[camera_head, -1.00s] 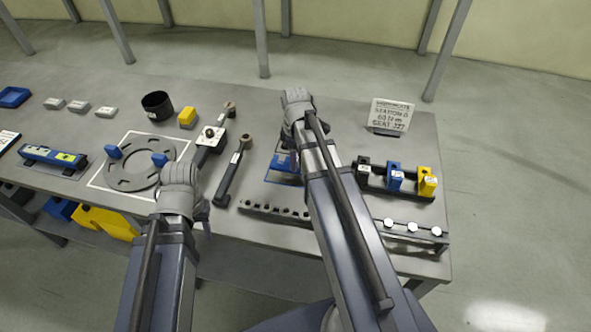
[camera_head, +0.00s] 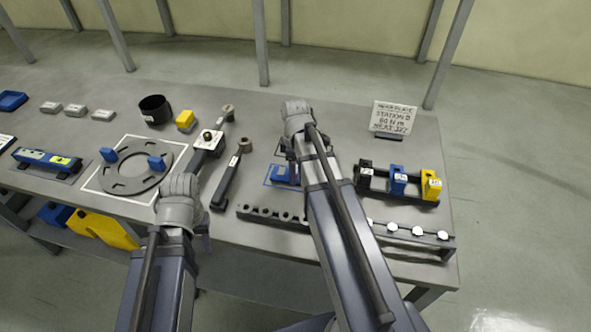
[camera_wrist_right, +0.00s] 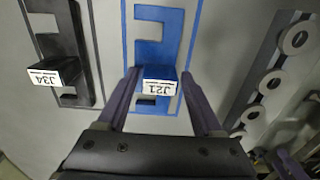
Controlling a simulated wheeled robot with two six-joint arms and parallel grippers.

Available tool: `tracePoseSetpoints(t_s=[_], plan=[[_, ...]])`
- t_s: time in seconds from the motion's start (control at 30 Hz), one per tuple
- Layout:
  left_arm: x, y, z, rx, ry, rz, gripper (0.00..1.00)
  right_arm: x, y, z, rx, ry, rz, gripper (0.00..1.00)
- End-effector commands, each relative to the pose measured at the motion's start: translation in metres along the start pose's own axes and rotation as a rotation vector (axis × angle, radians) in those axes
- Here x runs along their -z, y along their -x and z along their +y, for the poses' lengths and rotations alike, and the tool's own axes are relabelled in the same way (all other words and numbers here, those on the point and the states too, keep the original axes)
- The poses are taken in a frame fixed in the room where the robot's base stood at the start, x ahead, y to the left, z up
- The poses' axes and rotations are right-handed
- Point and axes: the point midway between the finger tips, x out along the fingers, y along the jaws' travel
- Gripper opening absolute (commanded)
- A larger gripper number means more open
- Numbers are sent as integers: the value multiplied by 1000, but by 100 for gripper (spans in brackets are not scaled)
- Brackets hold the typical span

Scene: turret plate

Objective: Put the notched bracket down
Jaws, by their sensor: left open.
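The notched bracket (camera_wrist_right: 157,50) is blue, with an upright tab labelled J21. In the right wrist view it lies flat, or nearly so, inside a blue outline (camera_wrist_right: 127,30) on the table. In the head view it shows as a blue piece (camera_head: 280,173) partly hidden by my right arm. My right gripper (camera_wrist_right: 160,75) has one finger on each side of the tab, close to it. I cannot tell whether the fingers press on it. My left gripper (camera_head: 205,225) is open, low at the table's front edge, its fingers mostly hidden behind the wrist.
A black bracket (camera_wrist_right: 72,45) labelled J34 lies left of the blue one in the wrist view. A rack (camera_head: 375,189) of black, blue and yellow pieces stands to the right. A holed rail (camera_head: 262,212) runs in front. A grey ring plate (camera_head: 135,184) and a torque tool (camera_head: 228,180) lie left.

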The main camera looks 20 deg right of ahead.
Motion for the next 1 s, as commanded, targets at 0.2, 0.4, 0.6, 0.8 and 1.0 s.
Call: tracePoseSetpoints(t_s=[0.2,0.4,0.6,0.8,1.0], plan=[[0,0,0,0,0,0,45,0,0,0,0,0,0,82],[0,1,0,0,0,0,45,0,1,0,0,0,0,82],[-1,11,-1,0,0,0,45,0,12,0,0,0,0,82],[-2,34,-3,0,-1,0,45,0,35,0,0,0,0,82],[-4,65,-6,0,-2,0,45,0,66,0,0,0,0,82]])
